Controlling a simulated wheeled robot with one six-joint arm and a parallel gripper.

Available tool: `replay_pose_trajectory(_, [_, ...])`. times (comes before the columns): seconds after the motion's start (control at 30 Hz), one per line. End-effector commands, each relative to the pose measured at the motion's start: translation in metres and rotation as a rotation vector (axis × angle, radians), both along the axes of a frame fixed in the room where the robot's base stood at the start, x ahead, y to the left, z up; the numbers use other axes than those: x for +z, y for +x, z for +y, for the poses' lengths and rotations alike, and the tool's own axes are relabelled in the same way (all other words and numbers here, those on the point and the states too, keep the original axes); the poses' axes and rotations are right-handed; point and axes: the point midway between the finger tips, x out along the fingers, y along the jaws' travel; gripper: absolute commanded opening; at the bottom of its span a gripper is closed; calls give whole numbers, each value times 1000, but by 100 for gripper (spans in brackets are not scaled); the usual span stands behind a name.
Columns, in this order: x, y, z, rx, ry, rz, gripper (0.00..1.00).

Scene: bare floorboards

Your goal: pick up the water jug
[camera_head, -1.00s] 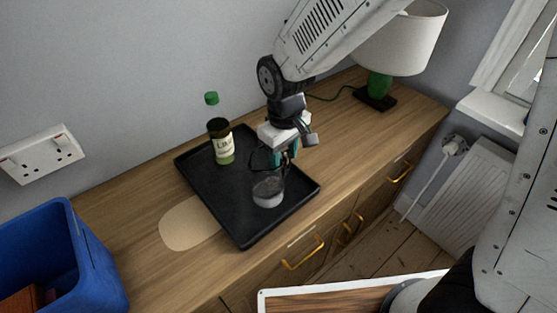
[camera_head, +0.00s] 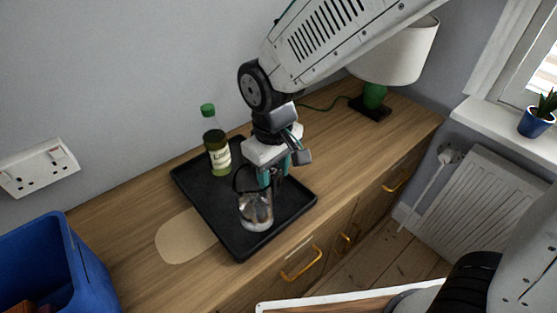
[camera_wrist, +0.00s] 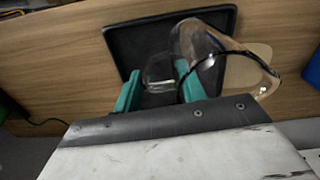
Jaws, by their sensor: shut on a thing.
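The water jug (camera_head: 256,213) is clear glass with a dark band and stands upright, over the right part of a black tray (camera_head: 215,212). Whether its base touches the tray is not clear. My gripper (camera_head: 270,177) is at its top, its teal fingers shut on the jug. In the wrist view the jug (camera_wrist: 197,45) lies by the right finger, its dark band curving off to the right. My gripper (camera_wrist: 160,92) also shows there, with a clear glass shape between its fingers; whether that is part of the jug I cannot tell.
A green-capped bottle (camera_head: 217,150) stands on the tray, left of the jug. A lamp (camera_head: 394,50) stands at the back right of the wooden cabinet. A blue crate (camera_head: 62,265) is at the lower left. The cabinet top right of the tray is clear.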

Motion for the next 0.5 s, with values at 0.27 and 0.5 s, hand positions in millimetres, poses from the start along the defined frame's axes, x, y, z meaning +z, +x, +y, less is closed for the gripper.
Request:
replay_pose_trajectory(0.27, [4, -37, 14, 3, 1, -2, 0])
replay_pose_trajectory(0.5, [7, -62, 23, 3, 1, -2, 0])
